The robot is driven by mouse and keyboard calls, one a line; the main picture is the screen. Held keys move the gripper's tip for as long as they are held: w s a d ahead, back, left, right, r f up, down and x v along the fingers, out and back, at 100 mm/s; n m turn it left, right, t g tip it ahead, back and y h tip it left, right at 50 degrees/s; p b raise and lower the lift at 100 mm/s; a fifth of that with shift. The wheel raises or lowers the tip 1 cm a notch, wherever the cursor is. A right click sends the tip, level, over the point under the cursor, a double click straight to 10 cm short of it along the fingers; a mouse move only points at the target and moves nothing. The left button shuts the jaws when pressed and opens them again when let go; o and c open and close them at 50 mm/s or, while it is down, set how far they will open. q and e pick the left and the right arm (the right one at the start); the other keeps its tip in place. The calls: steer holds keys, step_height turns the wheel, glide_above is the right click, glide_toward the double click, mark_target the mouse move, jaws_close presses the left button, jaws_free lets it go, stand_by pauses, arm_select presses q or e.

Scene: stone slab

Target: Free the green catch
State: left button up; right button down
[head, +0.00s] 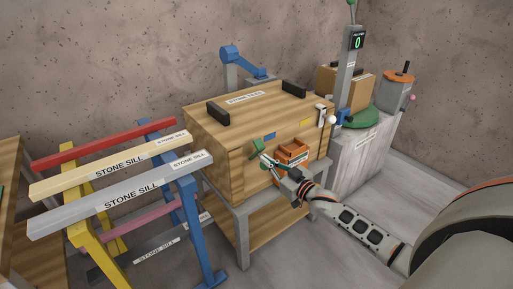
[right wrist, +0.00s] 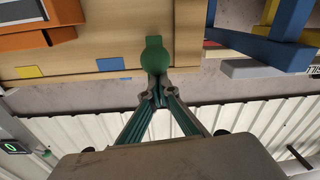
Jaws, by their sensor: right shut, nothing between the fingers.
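The green catch (head: 257,147) is on the front face of a wooden chest (head: 228,132), near its left end. It also shows in the right wrist view (right wrist: 155,55), as a rounded green piece just beyond my fingertips. My right gripper (head: 268,161) is right in front of the catch. In the right wrist view its fingers (right wrist: 158,98) are shut with nothing held. The tips overlap the catch's lower end in the picture; I cannot tell whether they touch it. My left gripper is not in view.
An orange box (head: 292,153) sits at the chest's front, close beside my right gripper. A white-knobbed lever (head: 322,115) is at the chest's right end. Trestles with stone sills (head: 120,192) stand to the left. A grey cabinet (head: 362,155) stands to the right.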

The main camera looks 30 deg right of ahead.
arm_select(q)
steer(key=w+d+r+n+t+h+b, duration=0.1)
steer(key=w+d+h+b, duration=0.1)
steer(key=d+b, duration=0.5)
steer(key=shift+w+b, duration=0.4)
steer(key=shift+b, duration=2.85)
arm_select(e)
step_height(320, 180, down, 7)
steer(key=s+t, duration=0.1)
steer(key=t, duration=0.5)
steer(key=shift+f+y, duration=0.2)
steer(key=shift+y, duration=0.2)
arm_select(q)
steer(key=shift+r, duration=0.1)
